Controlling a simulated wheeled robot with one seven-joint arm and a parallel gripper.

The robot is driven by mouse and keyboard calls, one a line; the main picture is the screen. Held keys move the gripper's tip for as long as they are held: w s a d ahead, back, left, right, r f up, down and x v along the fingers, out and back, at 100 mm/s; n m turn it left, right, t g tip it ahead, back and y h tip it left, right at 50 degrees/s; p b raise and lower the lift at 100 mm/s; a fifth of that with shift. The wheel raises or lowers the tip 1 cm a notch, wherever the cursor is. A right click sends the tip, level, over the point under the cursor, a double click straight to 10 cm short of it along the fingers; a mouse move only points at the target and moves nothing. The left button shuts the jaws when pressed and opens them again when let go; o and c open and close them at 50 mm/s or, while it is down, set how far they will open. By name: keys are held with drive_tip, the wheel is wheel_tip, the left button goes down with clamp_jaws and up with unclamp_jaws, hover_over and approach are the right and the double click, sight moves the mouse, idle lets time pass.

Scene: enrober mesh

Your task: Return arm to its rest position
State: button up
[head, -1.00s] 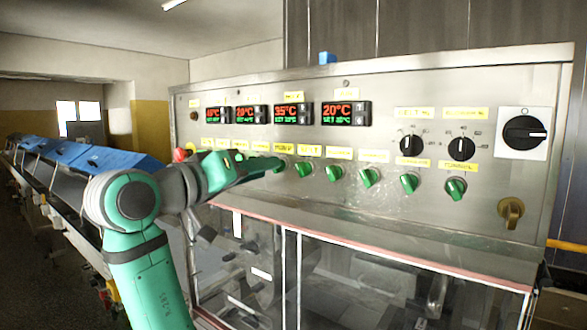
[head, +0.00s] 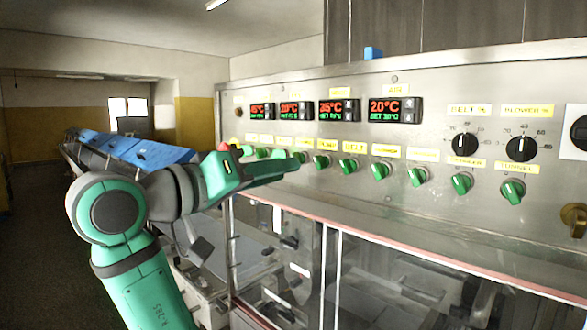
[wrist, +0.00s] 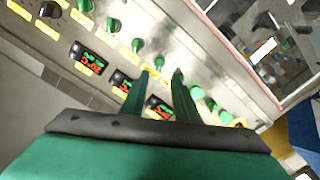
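My arm is bent in front of a steel control panel (head: 440,130) in the head view. My gripper (head: 292,166) points right and overlaps the left part of the row of green knobs in the picture. In the wrist view my gripper (wrist: 161,73) shows two green fingers with a gap between the tips and nothing held. The panel face with green knobs (wrist: 138,45) and red displays (wrist: 88,60) lies beyond the fingertips. I cannot tell the exact distance, but no contact shows.
Black dials (head: 464,145) and a brass handle (head: 574,218) are on the panel's right side. A clear-windowed enclosure (head: 385,275) lies below the panel. A conveyor with blue covers (head: 130,150) runs back at the left. The floor (head: 45,240) at far left is open.

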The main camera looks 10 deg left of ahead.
drive_tip(key=shift+v, duration=0.75)
